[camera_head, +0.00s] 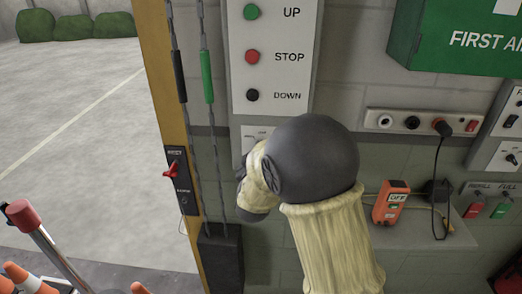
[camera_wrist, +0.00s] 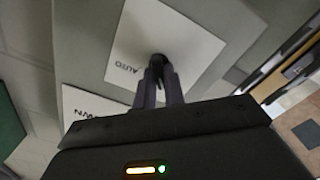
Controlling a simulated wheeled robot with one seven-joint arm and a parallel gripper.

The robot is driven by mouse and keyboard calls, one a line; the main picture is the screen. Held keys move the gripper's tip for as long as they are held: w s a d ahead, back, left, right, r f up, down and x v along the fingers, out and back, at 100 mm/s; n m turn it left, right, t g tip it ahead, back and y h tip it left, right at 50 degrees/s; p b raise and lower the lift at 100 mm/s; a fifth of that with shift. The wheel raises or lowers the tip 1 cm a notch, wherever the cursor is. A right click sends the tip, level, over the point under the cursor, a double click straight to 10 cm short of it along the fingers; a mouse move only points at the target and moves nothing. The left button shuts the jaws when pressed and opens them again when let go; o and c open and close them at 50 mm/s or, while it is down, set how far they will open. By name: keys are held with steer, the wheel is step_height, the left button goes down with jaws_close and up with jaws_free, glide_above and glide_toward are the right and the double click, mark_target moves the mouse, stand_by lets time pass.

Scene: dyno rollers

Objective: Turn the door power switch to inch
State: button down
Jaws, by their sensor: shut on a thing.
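The door power switch is a small black knob (camera_wrist: 158,61) on a white plate (camera_wrist: 185,45) marked AUTO, upside down in the wrist view. My gripper (camera_wrist: 158,76) is shut on this knob, its two dark fingers close together at the plate. The fingers hide much of the knob, so its exact setting cannot be read. In the head view the plate (camera_head: 256,132) shows only its upper edge below the UP, STOP and DOWN panel (camera_head: 307,60). My arm hides the knob and the gripper there.
Chains hang left of the panel, and a red lever switch (camera_head: 172,171) sits on the door post. A socket strip (camera_head: 422,122), an orange OFF box (camera_head: 391,203) and a shelf (camera_head: 430,230) are at right. A green first aid box (camera_head: 455,38) is above.

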steer(key=shift+a+f+n, duration=0.1)
steer(key=shift+f+n, duration=0.05)
steer(key=shift+n, duration=0.95)
steer(key=c, duration=1.5)
jaws_free()
steer(key=s+b, duration=0.2)
steer(key=s, duration=0.6)
steer(key=s+b, duration=0.2)
steer(key=s, duration=0.7)
steer(key=shift+s+a, duration=0.2)
steer(key=shift+s, duration=0.05)
